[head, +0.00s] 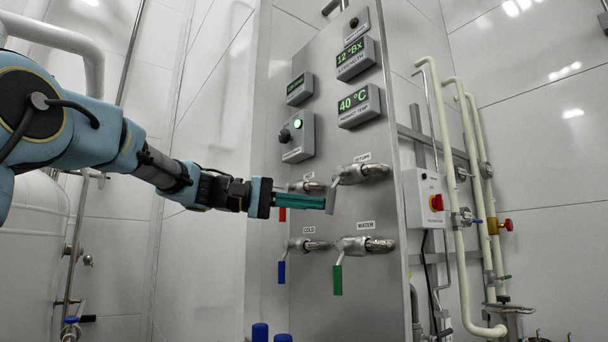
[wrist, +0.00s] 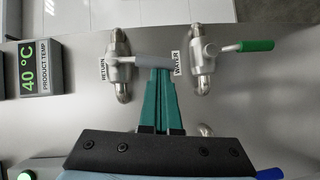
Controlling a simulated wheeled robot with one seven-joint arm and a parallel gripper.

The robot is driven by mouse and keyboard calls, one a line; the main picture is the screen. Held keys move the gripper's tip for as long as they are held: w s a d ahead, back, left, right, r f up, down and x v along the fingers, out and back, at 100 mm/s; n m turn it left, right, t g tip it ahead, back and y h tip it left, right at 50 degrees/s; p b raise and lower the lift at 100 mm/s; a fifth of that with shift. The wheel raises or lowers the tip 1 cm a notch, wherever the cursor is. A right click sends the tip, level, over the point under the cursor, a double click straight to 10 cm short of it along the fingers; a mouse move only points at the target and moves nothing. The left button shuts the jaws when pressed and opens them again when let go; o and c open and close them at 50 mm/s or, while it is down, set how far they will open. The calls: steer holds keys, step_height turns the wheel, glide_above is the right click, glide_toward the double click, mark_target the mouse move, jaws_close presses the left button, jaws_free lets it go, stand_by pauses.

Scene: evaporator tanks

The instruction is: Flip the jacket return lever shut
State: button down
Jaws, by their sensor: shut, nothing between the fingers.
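The jacket return lever (head: 332,194) is a grey handle on the steel valve labelled RETURN (head: 364,173), on the tall steel panel. It hangs down with a slight tilt in the head view. In the wrist view the grey lever (wrist: 156,62) points right from its valve (wrist: 118,66). My gripper (head: 322,202) has green fingers, shut and empty, with the tips right at the lever's lower part. In the wrist view the fingertips (wrist: 163,72) meet or nearly meet the lever's outer half; I cannot tell if they touch.
The green WATER lever (head: 338,280) hangs below, and the blue COLD lever (head: 281,271) is at lower left. A red lever (head: 282,214) is partly hidden behind my fingers. Displays and a button box (head: 298,138) sit above. Pipes (head: 455,200) stand at right.

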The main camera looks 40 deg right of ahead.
steer(key=shift+s+f+n+b, duration=0.45)
steer(key=shift+s+b, duration=0.25)
steer(key=shift+b, duration=0.25)
steer(key=shift+s, duration=0.1)
